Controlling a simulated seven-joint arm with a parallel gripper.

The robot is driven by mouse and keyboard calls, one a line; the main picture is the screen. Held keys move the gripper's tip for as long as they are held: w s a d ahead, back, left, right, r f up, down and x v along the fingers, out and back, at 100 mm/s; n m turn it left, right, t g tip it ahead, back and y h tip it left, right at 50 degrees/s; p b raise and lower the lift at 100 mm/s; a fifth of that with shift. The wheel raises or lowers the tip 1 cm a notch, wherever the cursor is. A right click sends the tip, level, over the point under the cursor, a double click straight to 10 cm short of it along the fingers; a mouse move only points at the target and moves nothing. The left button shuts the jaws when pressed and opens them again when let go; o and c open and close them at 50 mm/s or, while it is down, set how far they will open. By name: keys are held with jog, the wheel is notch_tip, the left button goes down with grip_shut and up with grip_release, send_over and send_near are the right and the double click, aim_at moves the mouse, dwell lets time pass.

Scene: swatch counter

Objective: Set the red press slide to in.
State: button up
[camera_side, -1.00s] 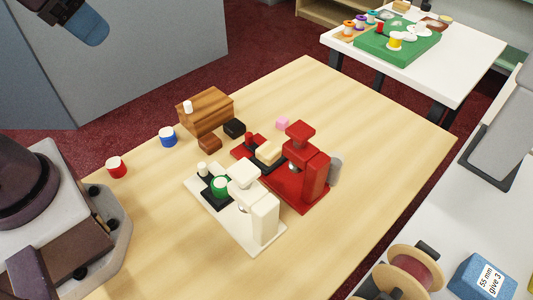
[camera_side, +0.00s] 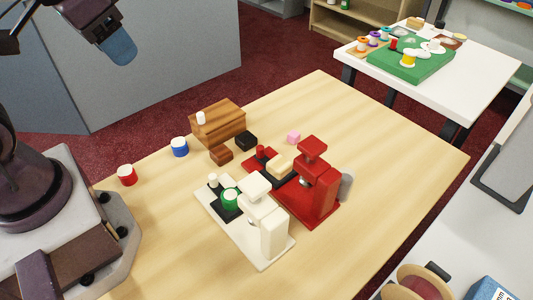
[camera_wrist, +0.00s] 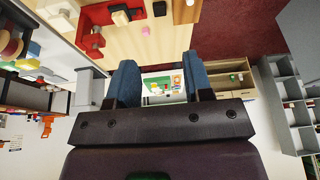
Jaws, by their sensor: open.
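The red press (camera_side: 318,196) stands on the wooden table, right of and behind a white press (camera_side: 272,232). A dark slide with a red knob (camera_side: 260,151) lies along its base, extending left from the press head. A cream block (camera_side: 280,166) sits on that slide, beside the head rather than plainly beneath it. The red press also shows at the top left of the wrist view (camera_wrist: 92,40). My gripper (camera_side: 120,48) is high at the upper left, far from the press. Its blue fingers stand apart and empty in the wrist view (camera_wrist: 160,85).
A green-topped piece (camera_side: 230,198) sits on the white press's slide. The table's front right is clear.

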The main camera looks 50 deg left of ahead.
jog(key=w+a+f+m+g, duration=0.1)
jog(key=w+a+f+g, duration=0.15)
jog(key=w+f, duration=0.3)
jog(key=m+g+h, duration=0.1)
jog(key=m+h, duration=0.4)
jog(key=m, duration=1.1)
send_near(259, 147)
jog(key=x, duration=1)
grip_shut()
